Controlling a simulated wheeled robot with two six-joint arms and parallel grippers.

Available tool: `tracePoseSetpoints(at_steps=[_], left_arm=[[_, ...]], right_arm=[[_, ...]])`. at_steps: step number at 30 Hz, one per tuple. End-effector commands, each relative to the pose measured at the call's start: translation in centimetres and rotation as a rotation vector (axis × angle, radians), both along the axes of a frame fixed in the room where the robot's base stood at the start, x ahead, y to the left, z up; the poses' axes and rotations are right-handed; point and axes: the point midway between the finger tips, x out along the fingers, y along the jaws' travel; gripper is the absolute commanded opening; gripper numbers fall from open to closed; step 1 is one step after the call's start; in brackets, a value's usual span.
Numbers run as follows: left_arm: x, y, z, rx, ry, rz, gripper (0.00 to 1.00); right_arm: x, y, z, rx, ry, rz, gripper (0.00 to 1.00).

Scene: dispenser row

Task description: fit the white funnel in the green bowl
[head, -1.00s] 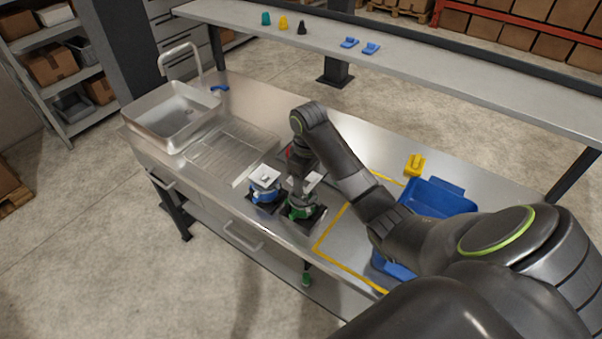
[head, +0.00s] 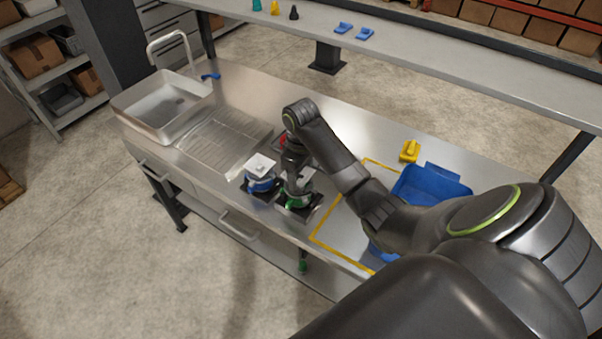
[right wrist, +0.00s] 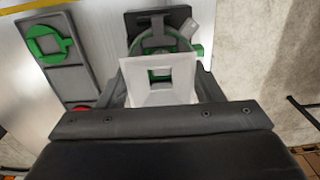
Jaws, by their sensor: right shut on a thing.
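My right gripper (head: 294,172) is shut on the white funnel (right wrist: 134,72), directly above the green bowl (head: 298,203). In the right wrist view the funnel's square mouth faces me, and green shows through its opening. The green bowl's rim (right wrist: 183,45) shows behind the funnel, on a dark base. The gripper and funnel hide much of the bowl. I cannot tell whether the funnel's lower end is inside the bowl or just above it. My left gripper is not in view.
A blue bowl (head: 261,186) with a white square-topped funnel (head: 261,165) stands close left of the green one. A grey panel with a green mark (right wrist: 50,43) lies beside it. A blue tray (head: 432,187), a yellow piece (head: 410,151) and a sink (head: 163,105) share the counter.

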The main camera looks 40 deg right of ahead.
Motion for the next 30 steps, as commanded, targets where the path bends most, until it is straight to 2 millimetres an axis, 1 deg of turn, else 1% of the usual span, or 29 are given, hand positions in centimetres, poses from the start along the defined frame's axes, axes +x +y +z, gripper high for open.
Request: tracePoseSetpoints(at_steps=[13, 30], left_arm=[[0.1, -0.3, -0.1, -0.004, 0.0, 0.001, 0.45], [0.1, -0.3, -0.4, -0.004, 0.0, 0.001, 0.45]], right_arm=[[0.1, 0.0, -0.1, -0.001, 0.0, 0.0, 0.36], [0.0, 0.0, -1.2, 0.0, 0.0, 0.0, 0.36]])
